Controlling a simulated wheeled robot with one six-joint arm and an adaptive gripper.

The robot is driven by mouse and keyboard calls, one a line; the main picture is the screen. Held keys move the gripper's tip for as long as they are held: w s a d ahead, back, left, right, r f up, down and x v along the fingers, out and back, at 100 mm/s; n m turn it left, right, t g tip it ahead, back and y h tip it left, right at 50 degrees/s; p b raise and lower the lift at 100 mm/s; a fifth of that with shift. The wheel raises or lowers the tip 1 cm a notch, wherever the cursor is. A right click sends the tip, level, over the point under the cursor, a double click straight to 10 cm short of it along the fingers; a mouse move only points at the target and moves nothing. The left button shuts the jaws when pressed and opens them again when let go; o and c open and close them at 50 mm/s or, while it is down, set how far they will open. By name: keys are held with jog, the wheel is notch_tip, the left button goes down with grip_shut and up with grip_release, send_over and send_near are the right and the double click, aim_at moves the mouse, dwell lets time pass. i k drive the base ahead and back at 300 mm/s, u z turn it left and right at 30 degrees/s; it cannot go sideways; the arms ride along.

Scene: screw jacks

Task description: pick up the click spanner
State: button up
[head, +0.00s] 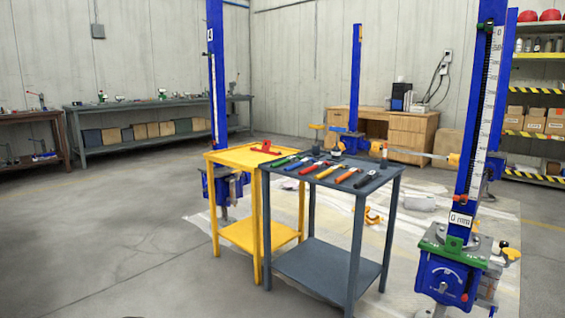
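Several hand tools lie in a row on the dark grey table. From left to right I see a green-handled tool (280,162), a blue-handled one (297,165), a red-handled one (312,168), a yellow-handled one (328,172), an orange-handled one (346,176) and a black one (366,178). A red tool (266,147) lies on the yellow table. The tools are too small for me to tell which is the click spanner. My gripper is not in view.
The grey table (315,262) and yellow table (235,158) stand side by side, each with a lower shelf. Blue screw-jack columns (480,120) stand at the right and behind the tables (217,80). Open concrete floor (120,240) lies to the left.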

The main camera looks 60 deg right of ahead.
aim_at(303, 162)
jog(key=z, duration=0.25)
jog(key=i, duration=1.75)
jog(key=z, duration=1.35)
jog(key=i, duration=0.95)
jog(key=z, duration=1.1)
